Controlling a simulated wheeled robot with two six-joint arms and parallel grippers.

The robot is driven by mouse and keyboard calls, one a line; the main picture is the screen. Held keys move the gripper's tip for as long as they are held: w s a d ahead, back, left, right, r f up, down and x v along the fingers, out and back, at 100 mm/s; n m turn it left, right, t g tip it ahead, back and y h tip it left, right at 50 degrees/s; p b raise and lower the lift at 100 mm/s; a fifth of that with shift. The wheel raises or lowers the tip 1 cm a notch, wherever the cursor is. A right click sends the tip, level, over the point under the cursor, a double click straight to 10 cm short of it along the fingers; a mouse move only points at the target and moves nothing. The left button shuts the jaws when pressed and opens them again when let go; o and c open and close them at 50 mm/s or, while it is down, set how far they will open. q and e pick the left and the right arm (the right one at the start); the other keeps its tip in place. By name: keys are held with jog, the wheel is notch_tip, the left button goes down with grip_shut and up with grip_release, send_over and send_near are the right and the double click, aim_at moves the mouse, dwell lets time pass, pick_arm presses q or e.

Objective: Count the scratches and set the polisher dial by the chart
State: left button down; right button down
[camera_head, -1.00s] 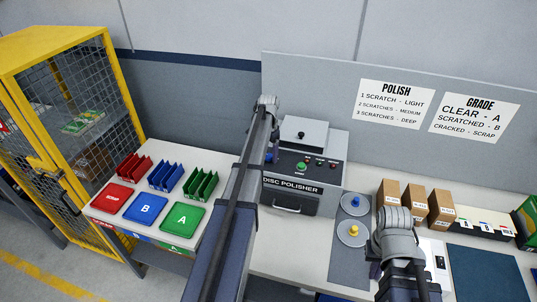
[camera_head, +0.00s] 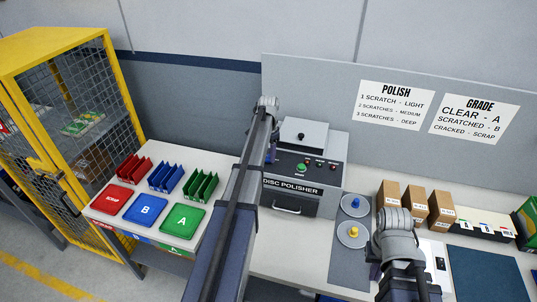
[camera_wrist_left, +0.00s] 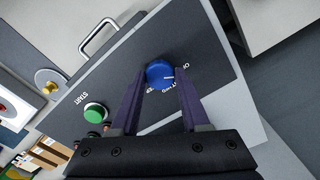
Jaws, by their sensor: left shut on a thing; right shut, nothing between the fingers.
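The disc polisher (camera_head: 292,186) stands on the bench, with a green start button (camera_head: 301,167) on its panel. In the left wrist view the blue dial (camera_wrist_left: 160,74) has a white pointer line towards the right; its printed labels are partly hidden and unreadable. My left gripper (camera_wrist_left: 155,82) is shut on the dial, one finger on each side. In the head view my left arm covers the dial. The polish chart (camera_head: 391,105) reads 1 scratch light, 2 medium, 3 deep.
Red, blue and green trays (camera_head: 145,209) and racks stand on the left table beside a yellow mesh cage (camera_head: 75,130). Several brown boxes (camera_head: 414,203) stand right of the discs, under the grade chart (camera_head: 474,118). A dark mat (camera_head: 485,272) lies at the right.

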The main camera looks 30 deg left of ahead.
aim_at(269, 157)
pick_arm(q)
jog(key=m, duration=0.4)
jog(key=shift+m, duration=1.6)
jog(key=shift+c, duration=1.9)
grip_release()
notch_tip(269, 157, up, 8)
jog(key=p, duration=0.8)
jog(key=shift+f, duration=0.1)
